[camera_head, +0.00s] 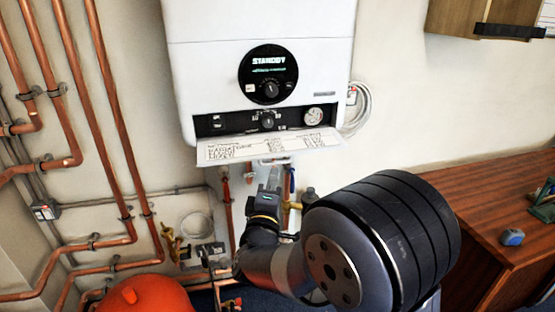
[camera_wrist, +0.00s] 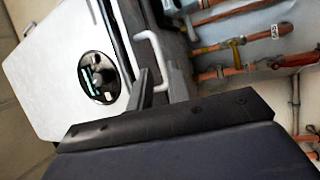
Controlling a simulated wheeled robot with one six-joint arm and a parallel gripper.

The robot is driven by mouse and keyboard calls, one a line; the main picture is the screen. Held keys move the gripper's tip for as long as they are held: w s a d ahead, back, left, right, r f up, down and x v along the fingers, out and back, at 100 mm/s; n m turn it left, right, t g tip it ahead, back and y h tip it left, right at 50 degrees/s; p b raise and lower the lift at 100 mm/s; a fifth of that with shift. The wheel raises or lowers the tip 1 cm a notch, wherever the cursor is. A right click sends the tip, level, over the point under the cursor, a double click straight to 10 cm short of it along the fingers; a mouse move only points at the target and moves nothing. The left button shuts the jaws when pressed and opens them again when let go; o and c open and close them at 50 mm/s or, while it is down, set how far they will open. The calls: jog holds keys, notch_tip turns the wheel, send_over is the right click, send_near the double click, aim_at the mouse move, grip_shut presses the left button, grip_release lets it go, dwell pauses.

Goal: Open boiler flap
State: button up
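The white boiler (camera_head: 262,25) hangs on the wall. Its flap (camera_head: 230,150) is swung down and tilted outward along the lower edge, with printed text on its upward face. The dark control strip behind it is exposed. My gripper (camera_head: 272,176) is just below the flap, pointing up toward its underside. In the wrist view my gripper (camera_wrist: 156,78) shows two fingers with a gap between them. A pale looped handle (camera_wrist: 152,42) lies at or just beyond the fingertips; whether they touch it is unclear. The boiler also shows tilted in the wrist view (camera_wrist: 50,75).
Copper pipes (camera_head: 105,100) run down the left wall. A red-orange vessel (camera_head: 145,298) stands at the lower left. Pipes and valves (camera_wrist: 230,42) sit below the boiler. A wooden bench (camera_head: 475,200) is at right, with a wall cabinet (camera_head: 470,15) above.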

aim_at(277, 163)
jog(key=p+x, duration=0.1)
jog(key=x, duration=0.5)
jog(key=shift+w+r, duration=0.1)
jog(key=shift+w, duration=0.2)
grip_shut()
